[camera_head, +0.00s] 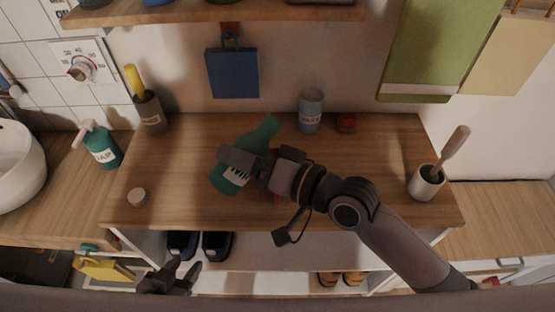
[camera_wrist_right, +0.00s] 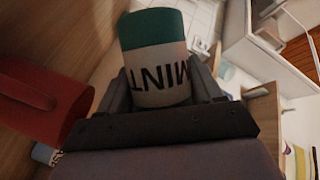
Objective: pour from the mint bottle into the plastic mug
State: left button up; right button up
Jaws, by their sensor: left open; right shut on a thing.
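The mint bottle (camera_head: 262,136) is teal with a white label, and its neck points to the upper right in the head view. It looks tilted. My right gripper (camera_head: 236,160) is shut around its body; the "MINT" label (camera_wrist_right: 160,75) shows upside down between the fingers in the right wrist view. A red mug (camera_wrist_right: 40,100) with a handle is to the left of the bottle there. In the head view my right gripper hides most of it, and only red slivers show. I cannot see any liquid. My left gripper (camera_head: 172,277) is open and empty, low in front of the table.
Shoes (camera_head: 215,246) sit below.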

jog(key=shift+s+a+f+m+y+b, duration=0.15)
jog(key=shift+f+m+b, duration=0.2)
jog(key=shift+b, duration=0.4)
jog(key=shift+a+f+m+y+b, duration=0.15)
jog(key=shift+m+b, duration=0.3)
jog(key=shift+b, duration=0.3)
dwell(1.2)
jog(key=shift+s+m+y+b, duration=0.1)
jog(key=shift+m+y+b, duration=0.4)
jog(key=shift+m+b, duration=0.45)
dwell(1.6)
jog(key=shift+s+a+r+m+t, duration=0.1)
jog(key=shift+a+r+m+t, duration=0.1)
jog(key=shift+r+m+t, duration=0.4)
dwell(2.2)
